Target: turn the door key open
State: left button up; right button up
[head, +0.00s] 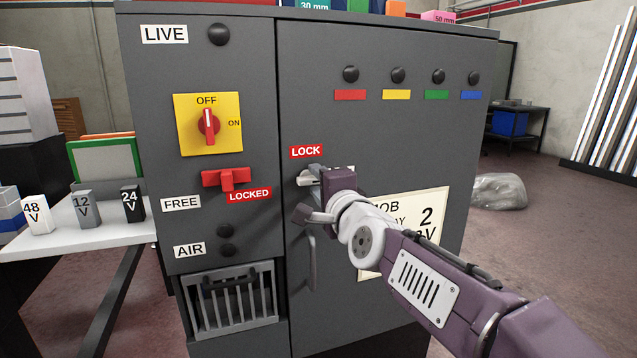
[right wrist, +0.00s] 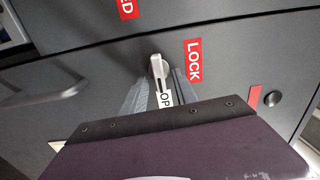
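The door key (right wrist: 158,68) is a small light grey piece on the dark cabinet door, seen in the right wrist view. The red LOCK label (right wrist: 194,60) is beside it there, and a white label starting with OP (right wrist: 165,99) is on its other side. My right gripper (right wrist: 158,88) is open, with one finger on each side of the key. A gap shows to the left finger; I cannot tell whether the right finger touches. In the head view the right gripper (head: 316,180) is at the door just below the LOCK label (head: 306,152), mostly hiding the key. My left gripper is not in view.
The door handle (head: 312,262) hangs below my right gripper. A yellow switch plate (head: 187,139) with a red knob and a red latch (head: 225,178) sit on the left panel. A white side table (head: 100,237) with labelled blocks stands at the left.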

jog(key=p+v, duration=0.6)
jog(key=v, duration=0.3)
